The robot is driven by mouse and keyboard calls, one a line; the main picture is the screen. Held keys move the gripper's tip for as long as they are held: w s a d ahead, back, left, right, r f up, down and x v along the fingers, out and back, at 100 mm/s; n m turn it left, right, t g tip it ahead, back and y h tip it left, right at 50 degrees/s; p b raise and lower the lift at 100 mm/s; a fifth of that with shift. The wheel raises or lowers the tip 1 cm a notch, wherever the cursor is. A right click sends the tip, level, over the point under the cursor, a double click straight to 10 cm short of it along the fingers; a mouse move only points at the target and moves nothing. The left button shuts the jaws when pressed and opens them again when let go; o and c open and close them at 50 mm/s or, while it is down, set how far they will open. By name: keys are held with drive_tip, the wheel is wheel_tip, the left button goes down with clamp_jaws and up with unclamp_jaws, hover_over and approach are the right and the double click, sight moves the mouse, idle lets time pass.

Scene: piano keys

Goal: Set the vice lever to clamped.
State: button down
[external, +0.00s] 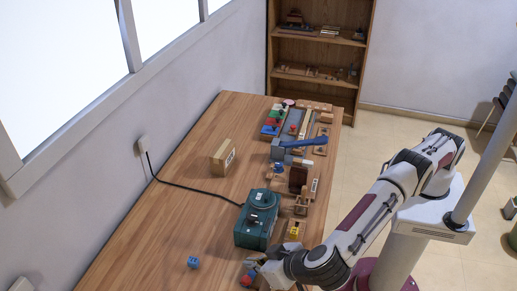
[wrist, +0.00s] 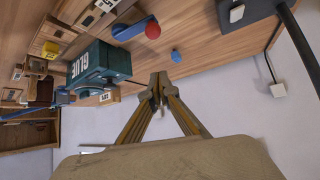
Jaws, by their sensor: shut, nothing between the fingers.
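A blue bar with a red ball end (wrist: 140,29) lies near the top of the wrist view. It looks like a lever, but I cannot tell for sure that it is the vice's. In the external view a small red and blue piece (external: 247,281) shows at the table's front edge, partly hidden by my gripper (external: 253,264). A long blue arm on a grey block (external: 303,142) stands farther back. In the wrist view my gripper (wrist: 158,84) has its fingertips together and empty, apart from the red ball. Clamped or unclamped cannot be read.
A green glue box (external: 257,218) stands close beyond my gripper. A wooden block (external: 223,158) and several small items stand farther along the wooden table (external: 170,215). The table's left middle is mostly clear except for a black cable.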

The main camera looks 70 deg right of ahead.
sight(249, 279)
idle(0.4)
drive_tip(key=x, duration=1)
drive_tip(key=shift+s+a+f, duration=0.25)
drive_tip(key=shift+s, duration=0.3)
drive_tip(key=shift+s+a+f, duration=0.2)
drive_tip(key=shift+s+a, duration=0.05)
drive_tip(key=shift+s, duration=0.3)
drive_tip(key=shift+s+a+f, duration=0.25)
drive_tip(key=shift+s+a, duration=0.05)
drive_tip(key=shift+s, duration=0.25)
drive_tip(key=shift+s, duration=0.1)
drive_tip(key=shift+s+a+f, duration=0.1)
drive_tip(key=shift+s+f, duration=0.05)
drive_tip(key=shift+s, duration=0.25)
drive_tip(key=shift+s+a+f, duration=0.15)
drive_tip(key=shift+s, duration=0.25)
drive_tip(key=shift+w+d+r, duration=0.75)
drive_tip(key=shift+w+r, duration=0.3)
drive_tip(key=shift+w, duration=1.15)
drive_tip(key=v, duration=1)
drive_tip(key=shift+s+d, duration=0.25)
drive_tip(key=shift+d, duration=0.1)
